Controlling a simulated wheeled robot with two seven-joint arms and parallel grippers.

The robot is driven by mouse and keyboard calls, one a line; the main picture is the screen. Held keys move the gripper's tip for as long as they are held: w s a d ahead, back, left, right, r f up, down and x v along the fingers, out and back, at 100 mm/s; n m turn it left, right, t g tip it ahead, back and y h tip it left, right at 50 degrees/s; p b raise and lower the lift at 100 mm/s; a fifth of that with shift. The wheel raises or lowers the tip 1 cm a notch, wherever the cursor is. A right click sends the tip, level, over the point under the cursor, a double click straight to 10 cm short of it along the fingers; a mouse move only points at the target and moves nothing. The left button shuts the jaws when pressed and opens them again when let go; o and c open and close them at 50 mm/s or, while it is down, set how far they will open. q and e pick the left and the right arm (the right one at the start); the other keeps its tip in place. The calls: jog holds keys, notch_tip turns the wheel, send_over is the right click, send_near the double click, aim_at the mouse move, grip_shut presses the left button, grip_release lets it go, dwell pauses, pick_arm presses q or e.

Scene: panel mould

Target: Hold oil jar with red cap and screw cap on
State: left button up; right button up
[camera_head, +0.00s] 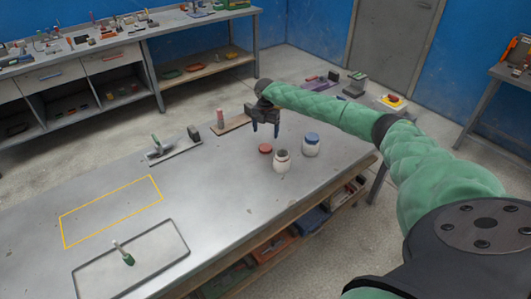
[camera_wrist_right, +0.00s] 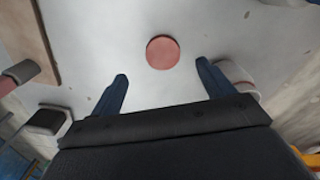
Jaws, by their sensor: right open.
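A flat red cap (camera_head: 265,149) lies on the grey table, beside a white open-topped jar (camera_head: 282,163). A second white jar with a blue cap (camera_head: 311,145) stands just behind and to the right. My right gripper (camera_head: 265,131) is open and empty above the table, behind the red cap. In the right wrist view the red cap (camera_wrist_right: 162,52) lies beyond and between the spread fingers (camera_wrist_right: 162,76). A white jar (camera_wrist_right: 236,78) is partly hidden behind the right finger there; I cannot tell which one. My left gripper is out of view.
A wooden board with a pinkish bottle (camera_head: 220,118) stands left of the gripper. A tray with tools (camera_head: 172,152), a yellow outlined area (camera_head: 110,211) and a framed tray with a green-handled brush (camera_head: 128,257) lie farther left. The table middle is clear.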

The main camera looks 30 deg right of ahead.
aim_at(265, 147)
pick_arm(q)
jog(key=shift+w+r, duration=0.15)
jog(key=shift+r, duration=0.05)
pick_arm(e)
jog(key=shift+f, duration=0.1)
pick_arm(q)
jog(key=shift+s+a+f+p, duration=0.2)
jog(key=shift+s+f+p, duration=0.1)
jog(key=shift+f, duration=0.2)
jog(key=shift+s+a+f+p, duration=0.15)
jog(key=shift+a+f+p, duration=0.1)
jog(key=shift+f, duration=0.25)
pick_arm(e)
jog(key=shift+f, duration=1.3)
jog(key=shift+s, duration=0.1)
jog(key=f+p, duration=0.2)
jog(key=f, duration=0.1)
jog(key=f+p, duration=0.1)
jog(key=shift+s+a+f, duration=0.15)
jog(key=shift+s+a, duration=0.2)
jog(key=shift+f, duration=0.45)
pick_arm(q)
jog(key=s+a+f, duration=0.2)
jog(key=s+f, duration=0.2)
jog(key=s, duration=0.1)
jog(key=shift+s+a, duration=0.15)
pick_arm(e)
jog(key=shift+c, duration=0.2)
